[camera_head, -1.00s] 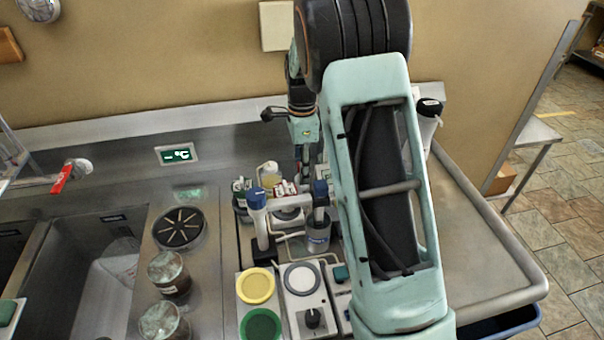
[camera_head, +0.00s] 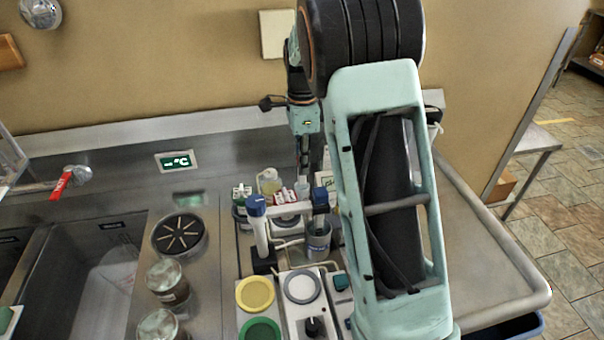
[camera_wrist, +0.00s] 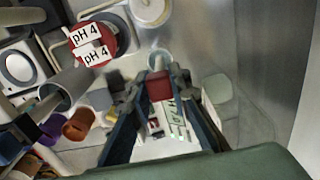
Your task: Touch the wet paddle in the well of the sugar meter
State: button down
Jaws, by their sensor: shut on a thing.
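My gripper (camera_wrist: 156,88) is shut on a small dark red block (camera_wrist: 158,86), in the wrist view; it may be the paddle's grip. A pale round cup or end (camera_wrist: 159,60) shows just beyond the block; I cannot tell whether it is joined to it. A white label or panel with green print (camera_wrist: 176,122) lies between and below the fingers; I cannot tell whether it is held or belongs to the sugar meter. The meter's well cannot be made out surely. In the head view my wrist hangs over the back of the counter, and the fingertips are not clear.
A red-topped container with pH 4 labels (camera_wrist: 93,45) stands left of my gripper. A blue-capped post (camera_head: 257,225), a metal beaker (camera_head: 318,240), yellow (camera_head: 255,293) and green (camera_head: 261,328) round pads and a knobbed white device (camera_head: 303,290) crowd the counter. Bare metal lies right.

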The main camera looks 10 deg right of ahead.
notch_tip(320, 180, up, 5)
jog(key=shift+f, duration=0.15)
jog(key=s+d, duration=1)
jog(key=s, duration=0.3)
jog(key=shift+a+f+b, duration=0.1)
jog(key=shift+f+b, duration=1.95)
jog(key=shift+f, duration=0.4)
jog(key=shift+f, duration=0.55)
notch_tip(320, 180, up, 6)
jog(key=p, duration=0.5)
